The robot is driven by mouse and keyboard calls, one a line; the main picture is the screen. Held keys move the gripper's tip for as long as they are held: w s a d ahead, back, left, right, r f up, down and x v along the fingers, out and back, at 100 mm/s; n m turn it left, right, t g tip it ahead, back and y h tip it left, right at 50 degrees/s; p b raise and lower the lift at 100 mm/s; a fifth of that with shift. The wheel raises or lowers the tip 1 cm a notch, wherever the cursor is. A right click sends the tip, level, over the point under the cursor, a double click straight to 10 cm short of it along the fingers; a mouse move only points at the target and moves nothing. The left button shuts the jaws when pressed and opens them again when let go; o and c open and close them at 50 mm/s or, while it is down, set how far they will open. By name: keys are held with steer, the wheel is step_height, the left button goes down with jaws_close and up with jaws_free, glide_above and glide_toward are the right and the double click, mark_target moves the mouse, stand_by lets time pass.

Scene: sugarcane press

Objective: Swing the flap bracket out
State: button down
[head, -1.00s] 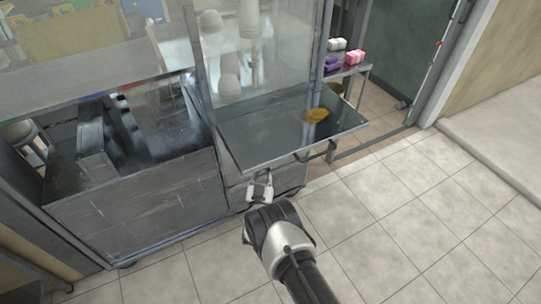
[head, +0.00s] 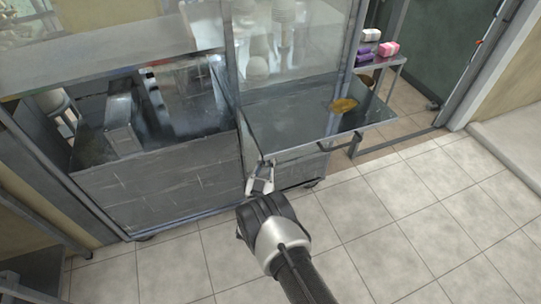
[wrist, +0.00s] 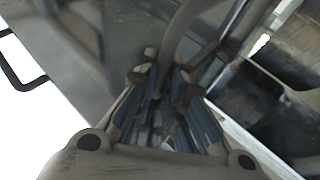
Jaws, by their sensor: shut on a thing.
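The flap's underside (wrist: 115,25) fills the upper part of that view. A thin black loop (wrist: 22,85) sticks out at the left there.
The metal cabinet front (head: 150,190) stands left of my gripper. A small side table (head: 385,70) with pink, white and purple packets stands beyond the flap. The tiled floor (head: 400,210) in front and to the right is clear.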

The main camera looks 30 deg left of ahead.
steer(key=shift+s+a+r, duration=0.2)
steer(key=shift+a+r, duration=0.2)
steer(key=shift+a, duration=0.35)
steer(key=c, duration=1.7)
jaws_free()
steer(key=shift+a+f+y, duration=0.1)
steer(key=shift+a+y, duration=0.05)
steer(key=shift+y, duration=0.25)
steer(key=shift+o, duration=0.2)
steer(key=shift+f, duration=0.15)
steer(key=shift+s+d, duration=0.1)
steer(key=shift+d, duration=0.1)
steer(key=v, duration=1.1)
steer(key=shift+s, duration=0.4)
steer(key=shift+d+f, duration=0.15)
steer(key=shift+f, duration=0.05)
